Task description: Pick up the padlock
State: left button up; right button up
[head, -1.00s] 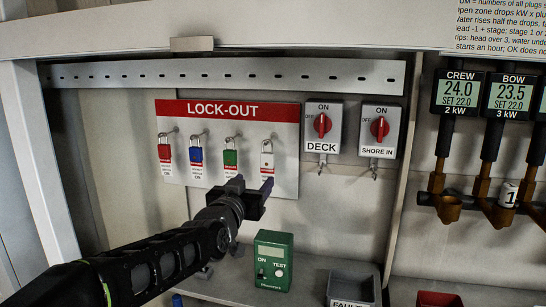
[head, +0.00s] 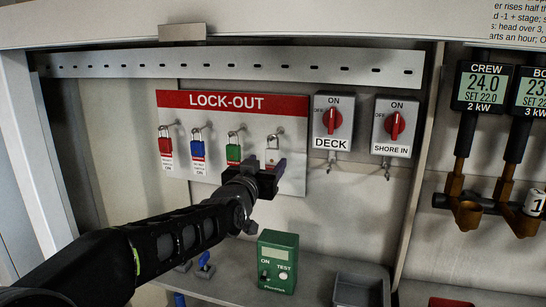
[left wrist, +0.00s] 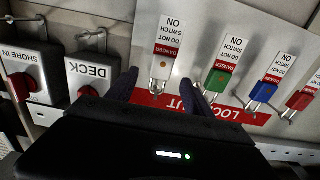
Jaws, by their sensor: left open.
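Several padlocks hang from hooks on the white LOCK-OUT board (head: 288,180): a red one (head: 165,147), a blue one (head: 198,150), a green one (head: 233,153) and a white one (head: 272,157) at the right end. Which padlock the task means, the frames do not tell. My left gripper (head: 270,170) is open in front of the white padlock and hides its lower part. In the left wrist view the fingers (left wrist: 164,88) stand either side of the white padlock (left wrist: 162,68) and its tag, with no contact visible. My right gripper is not in view.
The DECK switch (head: 333,124) and SHORE IN switch (head: 395,127) are right of the board. A green tester box (head: 278,260) stands on the shelf below, with a grey bin (head: 358,290) to its right. Pipes and displays (head: 484,87) are at the far right.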

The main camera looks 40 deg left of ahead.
aim_at(272, 157)
pick_arm(q)
jog(key=shift+w+a+p, duration=0.2)
jog(key=shift+w+p, duration=0.1)
jog(key=shift+w, duration=0.25)
jog(key=p+x, duration=0.1)
jog(key=x, duration=0.2)
jog(key=shift+w+a+f, duration=0.1)
jog(key=shift+w+a, duration=0.1)
jog(key=shift+w+a+f, duration=0.1)
jog(key=shift+w, duration=0.2)
jog(key=shift+c, duration=0.6)
grip_shut()
